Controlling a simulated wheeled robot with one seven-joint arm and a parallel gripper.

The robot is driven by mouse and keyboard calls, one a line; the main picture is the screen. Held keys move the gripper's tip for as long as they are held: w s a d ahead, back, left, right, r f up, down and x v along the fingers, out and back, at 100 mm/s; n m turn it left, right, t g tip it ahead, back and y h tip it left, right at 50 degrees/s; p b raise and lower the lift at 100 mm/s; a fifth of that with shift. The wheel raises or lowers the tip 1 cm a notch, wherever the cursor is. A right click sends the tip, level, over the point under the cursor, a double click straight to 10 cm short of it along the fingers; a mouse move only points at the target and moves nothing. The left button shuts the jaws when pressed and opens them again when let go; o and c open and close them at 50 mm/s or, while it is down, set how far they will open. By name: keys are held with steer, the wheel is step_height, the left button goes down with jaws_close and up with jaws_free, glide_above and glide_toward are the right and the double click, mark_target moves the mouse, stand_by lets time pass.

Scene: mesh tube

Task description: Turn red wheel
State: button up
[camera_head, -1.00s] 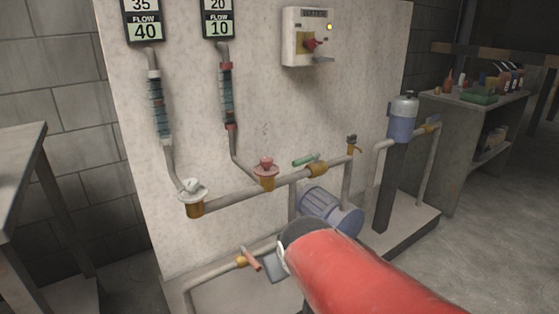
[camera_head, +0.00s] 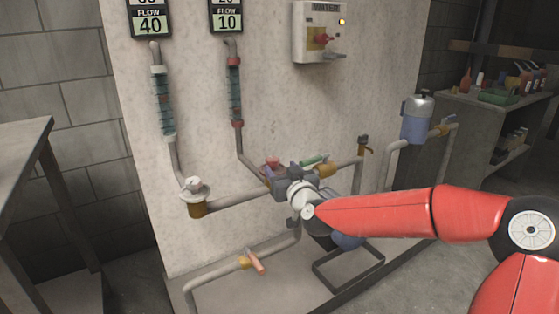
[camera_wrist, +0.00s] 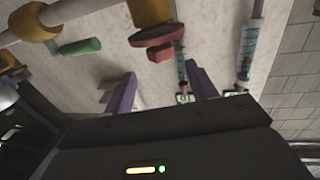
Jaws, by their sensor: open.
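The red wheel (camera_head: 271,164) sits on the pipe along the pale wall panel, below the right-hand flow tube. In the head view my gripper (camera_head: 278,176) is close in front of it and hides its lower part. In the wrist view the red wheel (camera_wrist: 158,36) is at the upper middle, on its yellow-brown fitting. The two purple fingers of my gripper (camera_wrist: 160,86) are spread apart, with the wheel above the gap between them. Nothing is held. I cannot tell whether a finger touches the wheel.
A white wheel (camera_head: 196,188) is on the pipe to the left. A green handle (camera_head: 313,160) is just right of the red wheel. An orange lever (camera_head: 256,261) is on the lower pipe. A flow display (camera_head: 227,20) reads 10. A grey table (camera_head: 22,150) stands at far left.

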mark_target(275, 163)
steer(key=x, duration=0.7)
steer(key=shift+a+f+p, duration=0.1)
steer(key=shift+a+p, duration=0.1)
steer(key=shift+p, duration=0.1)
steer(key=shift+c, duration=0.5)
steer(key=c, duration=0.9)
steer(key=shift+f+y+b, duration=0.1)
steer(key=shift+y+b, duration=0.2)
steer(key=shift+b, duration=0.05)
